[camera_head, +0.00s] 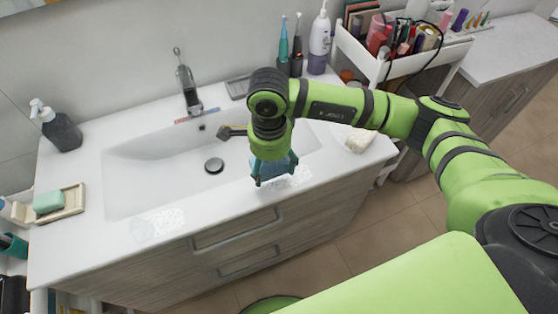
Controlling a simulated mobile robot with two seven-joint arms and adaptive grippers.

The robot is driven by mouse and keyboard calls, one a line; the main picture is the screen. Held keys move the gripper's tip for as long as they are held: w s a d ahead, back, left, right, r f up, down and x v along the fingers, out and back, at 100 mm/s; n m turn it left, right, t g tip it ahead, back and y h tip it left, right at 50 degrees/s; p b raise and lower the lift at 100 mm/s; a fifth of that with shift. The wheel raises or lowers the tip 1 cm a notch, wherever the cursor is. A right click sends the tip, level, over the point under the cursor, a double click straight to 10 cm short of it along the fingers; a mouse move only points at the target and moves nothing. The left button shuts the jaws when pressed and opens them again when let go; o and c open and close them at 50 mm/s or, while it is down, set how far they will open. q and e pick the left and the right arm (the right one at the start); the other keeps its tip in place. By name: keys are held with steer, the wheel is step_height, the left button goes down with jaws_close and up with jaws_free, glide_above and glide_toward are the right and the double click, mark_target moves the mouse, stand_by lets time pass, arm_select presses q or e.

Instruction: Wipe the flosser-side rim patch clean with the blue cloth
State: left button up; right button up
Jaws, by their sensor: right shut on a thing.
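My right gripper (275,174) points down over the front rim of the white sink (130,160), right of its middle. It is shut on the blue cloth (274,167), which shows between the fingers; the arm hides part of it. A pale, speckled rim patch (298,174) shows beside the cloth on the flosser side, partly covered by the gripper. I cannot tell whether the cloth touches the rim. The white and purple flosser (320,42) stands at the back right. My left gripper is not in view.
Another pale patch (160,222) lies on the front left rim. The faucet (187,85), toothbrushes (284,42) and a dark soap bottle (60,130) stand along the back. A soap dish (72,208) is at left. A white cart (352,50) of cosmetics stands at right.

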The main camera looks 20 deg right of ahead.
mark_target(307, 175)
steer(key=shift+f, duration=0.2)
steer(key=shift+w+d+f, duration=0.1)
steer(key=shift+d+f, duration=0.05)
steer(key=shift+f, duration=0.2)
step_height(307, 175, down, 5)
steer(key=b, duration=0.3)
steer(key=shift+d, duration=0.4)
steer(key=d+b, duration=0.2)
steer(key=d, duration=0.5)
steer(key=shift+w+b, duration=0.15)
steer(key=shift+b, duration=0.2)
steer(key=shift+d+r, duration=0.15)
steer(key=shift+d, duration=0.85)
steer(key=shift+f+b, duration=0.9)
steer(key=shift+b, duration=0.35)
